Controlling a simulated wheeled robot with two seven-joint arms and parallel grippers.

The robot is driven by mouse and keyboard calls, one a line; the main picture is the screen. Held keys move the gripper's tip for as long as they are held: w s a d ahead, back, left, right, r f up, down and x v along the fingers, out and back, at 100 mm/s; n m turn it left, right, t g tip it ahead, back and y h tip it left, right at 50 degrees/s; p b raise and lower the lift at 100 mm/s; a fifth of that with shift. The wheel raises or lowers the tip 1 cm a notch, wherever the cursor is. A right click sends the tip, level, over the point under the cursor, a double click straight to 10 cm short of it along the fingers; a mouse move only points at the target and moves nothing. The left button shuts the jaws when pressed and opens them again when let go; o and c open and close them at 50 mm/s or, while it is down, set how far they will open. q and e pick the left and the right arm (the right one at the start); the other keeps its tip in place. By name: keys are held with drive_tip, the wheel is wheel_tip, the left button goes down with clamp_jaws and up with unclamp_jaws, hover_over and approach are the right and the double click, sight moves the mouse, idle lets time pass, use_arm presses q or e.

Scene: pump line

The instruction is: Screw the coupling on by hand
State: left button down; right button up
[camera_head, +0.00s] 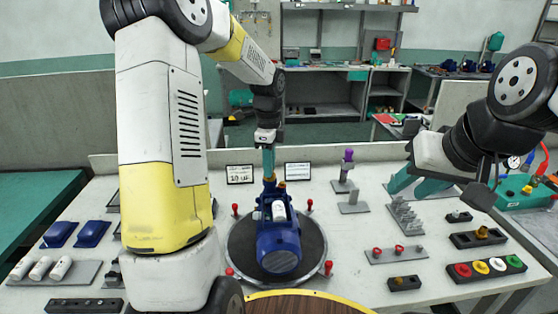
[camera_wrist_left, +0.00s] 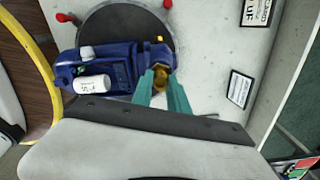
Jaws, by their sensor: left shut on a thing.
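The blue pump (camera_head: 278,240) stands on a dark round turntable (camera_head: 313,262) in the middle of the bench. A brass coupling (camera_wrist_left: 160,74) is at the pump's end facing the back of the bench. My left gripper (camera_head: 269,178) comes down over that end, and its teal fingers are closed on the coupling. In the left wrist view the coupling sits between the fingertips, against the blue pump body (camera_wrist_left: 110,70). Whether its thread is engaged cannot be seen. My right gripper (camera_head: 404,190) hangs at the right over the bench, its teal fingers apart and nothing visible between them.
Red knobs (camera_head: 328,267) ring the turntable. Two sign cards (camera_head: 298,170) stand behind it. A purple-topped tool (camera_head: 347,157), grey racks (camera_head: 404,216) and a tray of coloured rings (camera_head: 480,268) are on the right. Blue covers (camera_head: 92,233) and white cylinders (camera_head: 40,268) lie on the left.

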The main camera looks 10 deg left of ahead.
use_arm(q)
drive_tip(key=m, duration=0.3)
drive_tip(key=c, duration=1.3)
unclamp_jaws()
drive_tip(key=shift+c, duration=0.2)
drive_tip(key=shift+n, duration=1.6)
drive_tip(key=n, duration=0.3)
